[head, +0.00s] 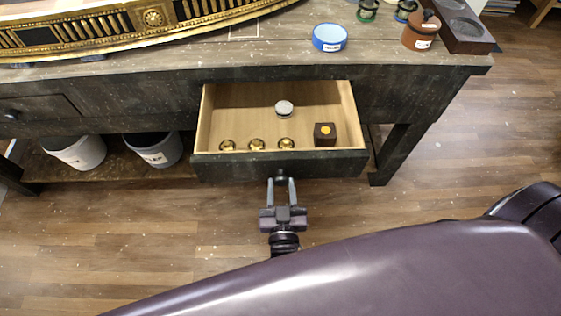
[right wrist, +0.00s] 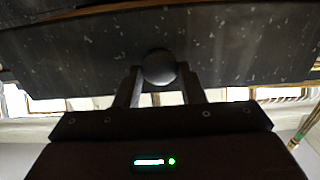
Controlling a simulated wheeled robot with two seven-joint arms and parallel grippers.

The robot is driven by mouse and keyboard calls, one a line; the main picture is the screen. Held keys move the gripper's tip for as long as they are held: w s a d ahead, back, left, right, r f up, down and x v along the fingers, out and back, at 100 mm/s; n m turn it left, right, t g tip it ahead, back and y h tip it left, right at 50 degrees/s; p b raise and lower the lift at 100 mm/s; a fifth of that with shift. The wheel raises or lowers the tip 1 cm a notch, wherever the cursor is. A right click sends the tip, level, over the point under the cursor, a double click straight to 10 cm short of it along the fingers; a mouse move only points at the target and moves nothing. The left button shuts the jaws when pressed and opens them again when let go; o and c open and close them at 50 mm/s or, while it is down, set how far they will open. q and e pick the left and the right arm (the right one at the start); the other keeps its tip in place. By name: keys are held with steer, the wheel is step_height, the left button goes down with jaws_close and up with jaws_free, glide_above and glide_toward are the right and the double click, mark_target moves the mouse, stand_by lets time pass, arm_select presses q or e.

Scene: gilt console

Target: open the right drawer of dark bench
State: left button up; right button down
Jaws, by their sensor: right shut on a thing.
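The dark bench (head: 300,73) stands across the head view. Its right drawer (head: 218,169) is pulled out, showing a pale wooden inside with small items in it. My right gripper (head: 281,180) is at the middle of the drawer front, shut on the round dark knob (right wrist: 159,68). In the right wrist view the two fingers sit on either side of the knob, below the speckled drawer front. The left drawer (head: 40,108) of the bench is closed. My left gripper is not in view.
In the drawer are several brass knobs (head: 256,144), a grey disc (head: 284,107) and a dark cube (head: 324,134). On top are a gilt piece (head: 150,22), a blue tin (head: 329,38) and a brown pot (head: 421,30). Two buckets (head: 155,149) stand on the lower shelf.

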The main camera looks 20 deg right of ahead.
steer(key=shift+p+v, duration=0.3)
steer(key=shift+v, duration=2.3)
steer(key=c, duration=1)
jaws_free()
steer(key=shift+o, duration=0.2)
steer(key=shift+r, duration=0.1)
step_height(320, 180, up, 20)
steer(key=p, duration=0.2)
steer(key=shift+a, duration=0.1)
